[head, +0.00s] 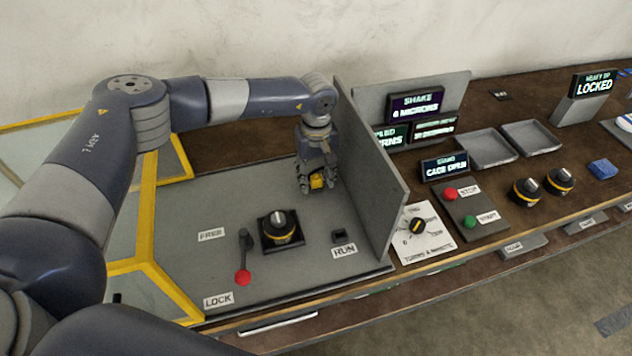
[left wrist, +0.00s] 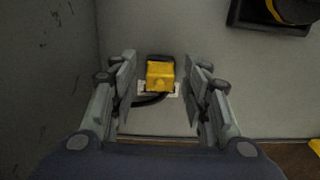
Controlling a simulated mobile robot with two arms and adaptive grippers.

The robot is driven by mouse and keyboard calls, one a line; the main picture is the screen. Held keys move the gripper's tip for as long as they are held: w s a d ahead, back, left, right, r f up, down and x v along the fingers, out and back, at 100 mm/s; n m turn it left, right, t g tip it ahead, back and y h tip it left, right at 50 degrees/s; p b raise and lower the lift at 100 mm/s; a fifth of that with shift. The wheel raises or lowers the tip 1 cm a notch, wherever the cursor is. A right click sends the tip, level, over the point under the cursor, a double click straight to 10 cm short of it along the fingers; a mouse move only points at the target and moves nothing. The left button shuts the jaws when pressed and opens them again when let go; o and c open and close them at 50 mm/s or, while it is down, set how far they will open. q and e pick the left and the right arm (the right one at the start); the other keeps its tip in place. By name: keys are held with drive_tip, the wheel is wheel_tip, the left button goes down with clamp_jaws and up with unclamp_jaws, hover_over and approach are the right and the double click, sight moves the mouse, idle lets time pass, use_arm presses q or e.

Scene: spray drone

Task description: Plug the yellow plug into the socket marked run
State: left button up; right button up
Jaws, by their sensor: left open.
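The yellow plug (head: 317,181) sits on the grey board near the upright partition, under my left gripper. In the left wrist view the plug (left wrist: 160,75) lies between the open fingers, with a dark cable curving away to the left and a white label partly under it. My left gripper (head: 316,186) points down around the plug, fingers apart; its fingers (left wrist: 160,88) show gaps on both sides of the plug. The socket marked RUN (head: 339,234) is a small black block nearer the front edge, with its white label (head: 344,251) in front. My right gripper is not in view.
The grey partition (head: 372,165) stands just right of my left gripper. A black-and-yellow knob unit (head: 281,231) and a red-tipped lever (head: 243,263) stand left of the socket. Bare board lies between plug and socket. Panels and trays (head: 486,147) stand beyond the partition.

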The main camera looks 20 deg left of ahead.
sight(316, 176)
use_arm(q)
clamp_jaws()
drive_tip(key=shift+r, duration=0.1)
drive_tip(key=shift+r+p, duration=1.2)
drive_tip(key=shift+r, duration=0.95)
drive_tip(key=shift+r+p, duration=0.35)
drive_tip(key=shift+r, duration=0.4)
